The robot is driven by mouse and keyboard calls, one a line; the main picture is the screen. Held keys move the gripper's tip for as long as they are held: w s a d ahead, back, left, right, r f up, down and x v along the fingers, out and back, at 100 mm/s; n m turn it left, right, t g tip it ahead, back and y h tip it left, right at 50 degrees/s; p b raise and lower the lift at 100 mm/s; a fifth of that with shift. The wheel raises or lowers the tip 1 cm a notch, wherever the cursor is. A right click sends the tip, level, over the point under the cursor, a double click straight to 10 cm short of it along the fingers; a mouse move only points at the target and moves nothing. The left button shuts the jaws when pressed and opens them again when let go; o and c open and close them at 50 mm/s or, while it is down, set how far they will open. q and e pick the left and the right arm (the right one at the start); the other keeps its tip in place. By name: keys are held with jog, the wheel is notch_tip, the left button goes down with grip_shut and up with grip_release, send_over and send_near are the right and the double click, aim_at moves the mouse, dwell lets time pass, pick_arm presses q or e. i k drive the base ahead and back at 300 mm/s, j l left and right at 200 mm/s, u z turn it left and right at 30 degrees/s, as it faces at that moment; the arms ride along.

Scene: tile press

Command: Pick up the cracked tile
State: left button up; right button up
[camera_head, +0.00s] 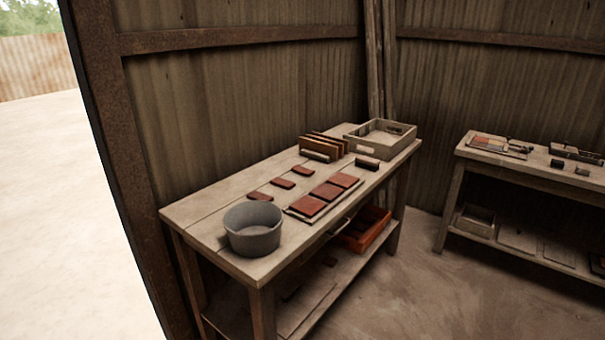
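Several dark red tiles lie on the wooden table (212,203). Three smaller ones lie in a row toward the back: a near tile (259,196), a middle tile (282,183) and a far tile (303,170). Three larger ones lie on a flat board: a near tile (307,206), a middle tile (326,191) and a far tile (343,180). They are too small in view to tell which one is cracked. Neither of my grippers is in view.
A grey tub (253,236) stands at the table's near end. A rack of upright slabs (320,147), a dark block (367,164) and a wooden tray (371,152) are at the far end. An orange crate (366,239) sits below. Another bench (540,169) stands right, across open floor.

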aim_at(255, 195)
jog(key=z, duration=0.25)
jog(key=i+j+z, duration=0.15)
jog(key=j+z, duration=0.2)
jog(key=z, duration=0.15)
jog(key=i+j+z, duration=0.1)
jog(key=j+z, duration=0.35)
